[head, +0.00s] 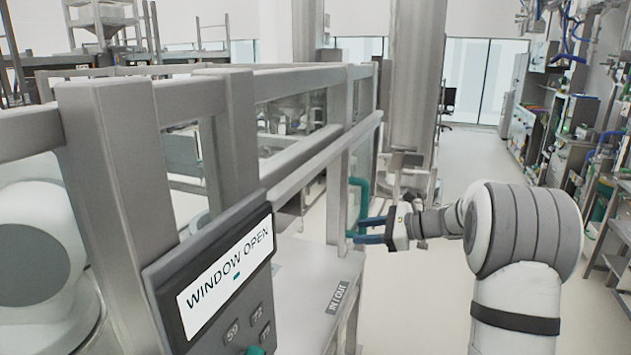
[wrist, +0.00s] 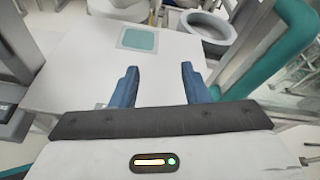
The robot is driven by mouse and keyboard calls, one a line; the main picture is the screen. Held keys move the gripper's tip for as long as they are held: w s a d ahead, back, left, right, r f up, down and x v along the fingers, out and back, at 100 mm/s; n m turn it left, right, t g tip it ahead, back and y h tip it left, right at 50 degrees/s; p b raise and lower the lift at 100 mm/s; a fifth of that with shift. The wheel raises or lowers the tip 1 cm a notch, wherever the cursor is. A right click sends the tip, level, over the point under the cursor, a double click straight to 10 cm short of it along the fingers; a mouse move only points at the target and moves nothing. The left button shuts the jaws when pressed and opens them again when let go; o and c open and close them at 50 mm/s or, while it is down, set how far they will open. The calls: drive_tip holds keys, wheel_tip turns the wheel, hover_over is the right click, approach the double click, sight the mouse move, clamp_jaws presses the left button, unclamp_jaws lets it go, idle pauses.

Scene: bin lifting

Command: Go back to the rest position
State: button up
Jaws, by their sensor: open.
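My gripper (head: 360,230) reaches in from the right in the head view, at the near side of the framed enclosure. Its two blue fingers point left and are apart. In the wrist view my gripper (wrist: 158,68) is open, with nothing between the fingers. A teal handle (head: 358,190) on the enclosure's frame shows just behind and above the fingers in the head view. The handle also shows in the wrist view (wrist: 285,50), to the right of the fingers and outside them. I cannot tell from the head view whether the fingers touch it.
A grey-framed enclosure (head: 115,150) fills the left. Its panel (head: 225,275) reads "WINDOW OPEN". A shelf (head: 320,285) marked "IN/OUT" juts out below my gripper. The wrist view shows a pale surface with a teal square (wrist: 138,39) and a round bowl (wrist: 205,30). Open floor lies beyond, right of centre.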

drive_tip(key=s+a+n+g+h, duration=0.25)
drive_tip(key=s+n, duration=0.25)
drive_tip(key=s, duration=0.5)
drive_tip(key=s+a+n+g+h, duration=0.2)
drive_tip(key=s+a+n+h, duration=0.25)
drive_tip(key=s, duration=0.65)
drive_tip(key=s+d+f+n+h, duration=0.2)
drive_tip(key=s+d+n+h, duration=0.1)
drive_tip(key=s+n, duration=0.2)
drive_tip(key=s+d+f+n+t+h, duration=0.1)
drive_tip(key=s+n, duration=0.4)
drive_tip(key=s, duration=0.5)
drive_tip(key=shift+s+d+f+h, duration=0.2)
drive_tip(key=shift+d+f+h, duration=0.65)
drive_tip(key=shift+d+h, duration=0.1)
